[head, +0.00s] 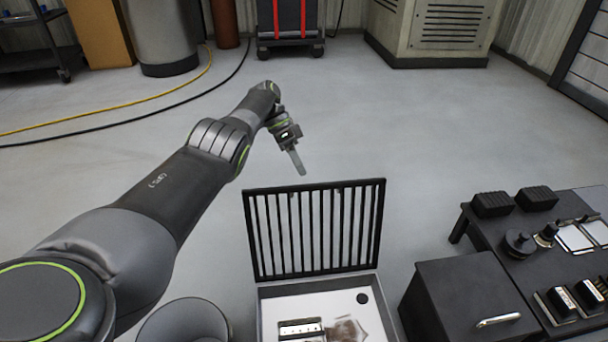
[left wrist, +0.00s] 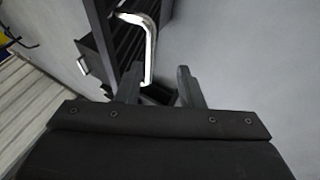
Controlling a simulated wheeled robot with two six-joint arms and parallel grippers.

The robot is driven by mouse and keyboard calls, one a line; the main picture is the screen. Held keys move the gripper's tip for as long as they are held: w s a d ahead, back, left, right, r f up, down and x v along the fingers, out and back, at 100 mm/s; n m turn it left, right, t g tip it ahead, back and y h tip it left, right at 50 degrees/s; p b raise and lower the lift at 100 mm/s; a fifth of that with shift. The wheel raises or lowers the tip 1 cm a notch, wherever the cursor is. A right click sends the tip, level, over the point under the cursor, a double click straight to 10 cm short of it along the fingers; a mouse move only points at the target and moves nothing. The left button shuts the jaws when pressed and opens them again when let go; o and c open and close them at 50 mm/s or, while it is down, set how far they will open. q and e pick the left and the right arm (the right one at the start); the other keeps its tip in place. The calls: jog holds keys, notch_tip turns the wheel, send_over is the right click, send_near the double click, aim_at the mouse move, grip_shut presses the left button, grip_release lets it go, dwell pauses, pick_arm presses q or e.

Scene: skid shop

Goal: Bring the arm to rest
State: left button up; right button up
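My left arm (head: 185,185) reaches forward from the left in the head view. Its gripper (head: 297,162) hangs in the air, pointing down, above and beyond the raised slatted black lid (head: 315,228) in the picture. In the left wrist view the two dark fingers of my left gripper (left wrist: 158,86) stand apart with nothing held between them. A shiny bent handle (left wrist: 148,45) on a dark structure shows beyond the fingers; I cannot tell whether it is close. My right gripper is not in view.
A light open box (head: 265,315) with small items lies below the lid. A black cabinet (head: 460,295) with a silver handle (head: 498,320) and a dark bench (head: 540,270) stand at the right. Hoses cross the floor at left. The middle floor is clear.

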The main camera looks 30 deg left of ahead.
pick_arm(q)
jog(key=shift+a+r, duration=0.15)
jog(key=shift+r, duration=0.15)
dwell(0.4)
